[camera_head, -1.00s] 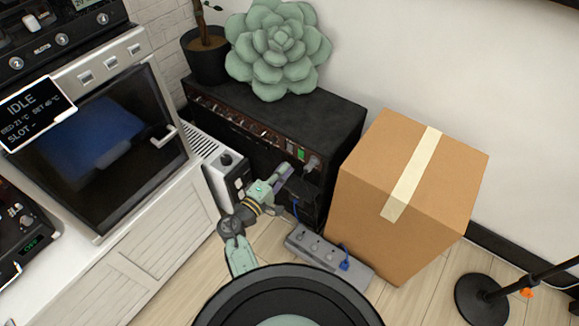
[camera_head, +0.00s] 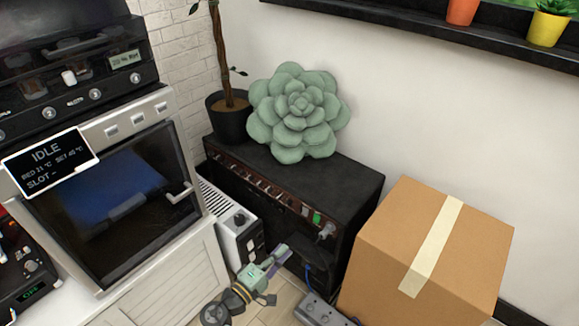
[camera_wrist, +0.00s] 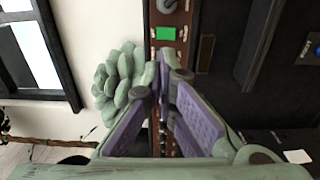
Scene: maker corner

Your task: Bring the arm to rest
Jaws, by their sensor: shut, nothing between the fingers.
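My gripper (camera_head: 280,256) is low in the head view, in front of the lower part of a black amplifier cabinet (camera_head: 335,178). Its green fingers with purple pads are shut and empty. In the wrist view the fingertips of my gripper (camera_wrist: 160,80) meet near the middle, with the amplifier's brown control panel (camera_wrist: 172,20) and a green lit switch (camera_wrist: 165,33) behind them. No contact between the gripper and the cabinet can be made out.
A cardboard box (camera_head: 400,240) stands right of the amplifier. A grey power strip (camera_head: 318,311) lies on the floor near my gripper. A white heater-like unit (camera_head: 238,222) and an oven-like machine (camera_head: 125,215) are left. A succulent cushion (camera_head: 300,110) and potted plant (camera_head: 230,118) sit on the amplifier.

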